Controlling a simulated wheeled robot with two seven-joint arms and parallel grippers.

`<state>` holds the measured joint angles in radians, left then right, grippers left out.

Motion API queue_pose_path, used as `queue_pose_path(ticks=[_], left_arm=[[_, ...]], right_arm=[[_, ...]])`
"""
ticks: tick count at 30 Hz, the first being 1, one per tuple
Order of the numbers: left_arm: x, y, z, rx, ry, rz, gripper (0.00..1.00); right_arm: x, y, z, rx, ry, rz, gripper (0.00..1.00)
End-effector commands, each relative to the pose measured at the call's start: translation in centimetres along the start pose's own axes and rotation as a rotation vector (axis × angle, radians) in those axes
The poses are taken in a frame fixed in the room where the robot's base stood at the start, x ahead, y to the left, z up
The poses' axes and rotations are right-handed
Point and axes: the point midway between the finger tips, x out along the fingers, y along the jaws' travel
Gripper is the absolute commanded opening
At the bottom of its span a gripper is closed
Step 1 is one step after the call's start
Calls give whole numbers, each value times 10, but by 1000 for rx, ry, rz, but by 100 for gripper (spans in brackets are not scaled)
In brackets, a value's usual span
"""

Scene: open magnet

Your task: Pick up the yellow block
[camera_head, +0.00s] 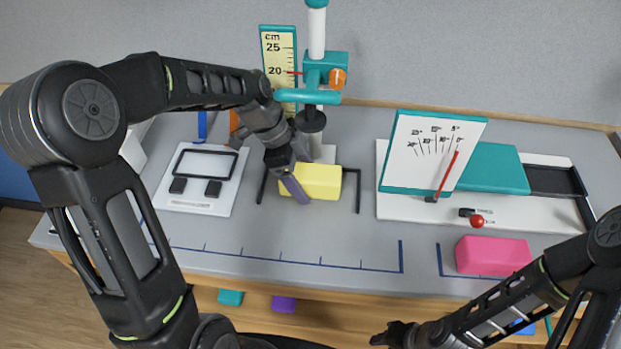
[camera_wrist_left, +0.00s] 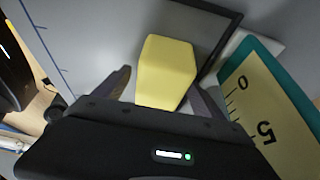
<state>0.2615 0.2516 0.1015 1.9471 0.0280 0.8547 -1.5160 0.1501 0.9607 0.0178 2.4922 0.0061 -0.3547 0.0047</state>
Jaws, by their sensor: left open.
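The yellow block (camera_head: 318,182) lies on the grey table inside a black bracket-like outline, in front of the stand with the cm scale. My left gripper (camera_head: 297,180) is over the left part of the block and hides some of it. In the left wrist view the yellow block (camera_wrist_left: 166,72) sits between the two spread fingers of my left gripper (camera_wrist_left: 165,85). I see a gap at the left finger; contact at the right finger I cannot tell. My right gripper (camera_head: 392,335) is at the bottom edge, away from the block; its fingers are unclear.
The cm scale (camera_head: 279,52) and teal stand (camera_head: 325,67) rise just behind the block. A white panel with black pads (camera_head: 198,178) lies left. A dial board (camera_head: 432,155) stands right, with a pink block (camera_head: 492,255) in front. The table between is clear.

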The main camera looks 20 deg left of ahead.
Motion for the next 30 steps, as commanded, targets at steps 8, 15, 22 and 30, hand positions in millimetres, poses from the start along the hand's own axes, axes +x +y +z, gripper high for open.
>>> queue_pose_path(ticks=[8,15,22,30], left_arm=[[0,0,0,0,0,0,80],[0,0,0,0,0,0,62],[0,0,0,0,0,0,43],[0,0,0,0,0,0,21]], right_arm=[[0,0,0,0,0,0,36],[0,0,0,0,0,0,36],[0,0,0,0,0,0,36],[0,0,0,0,0,0,36]])
